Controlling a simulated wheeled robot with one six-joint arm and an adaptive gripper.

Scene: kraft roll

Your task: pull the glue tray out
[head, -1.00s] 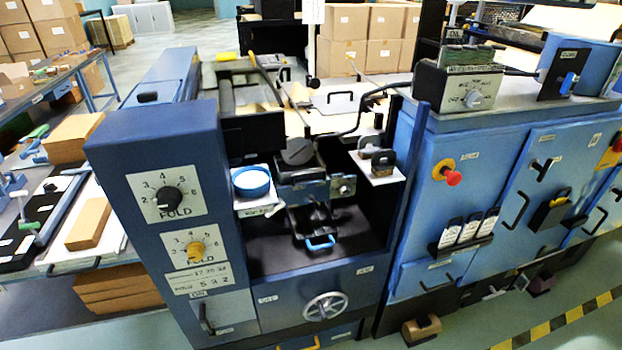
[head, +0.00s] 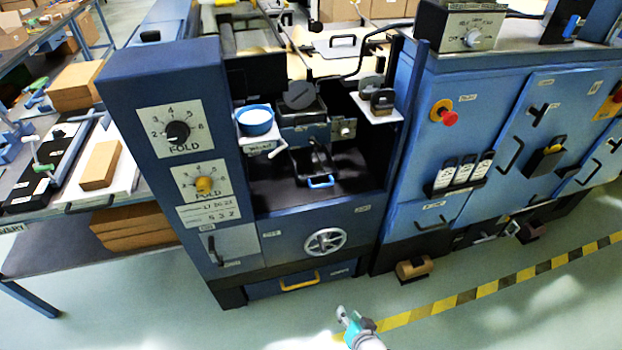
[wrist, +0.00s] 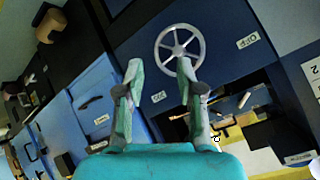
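A black tray with a blue handle (head: 320,181), apparently the glue tray, sits in the dark recess of the blue machine, above the handwheel (head: 325,241). My gripper (head: 343,314) is in front of the machine, low in the head view, clear of the tray and touching nothing that I can see. In the wrist view my gripper (wrist: 160,72) has its two fingers apart with nothing between them. The handwheel (wrist: 180,51) shows just beyond the fingertips there. I cannot make out the tray in the wrist view.
A blue round tub (head: 256,121) stands on a white shelf left of the recess. A lower drawer has a yellow handle (head: 300,282). A brown roll (head: 413,268) lies near the right cabinet's foot. The floor in front is open, crossed by a yellow-black stripe (head: 470,295).

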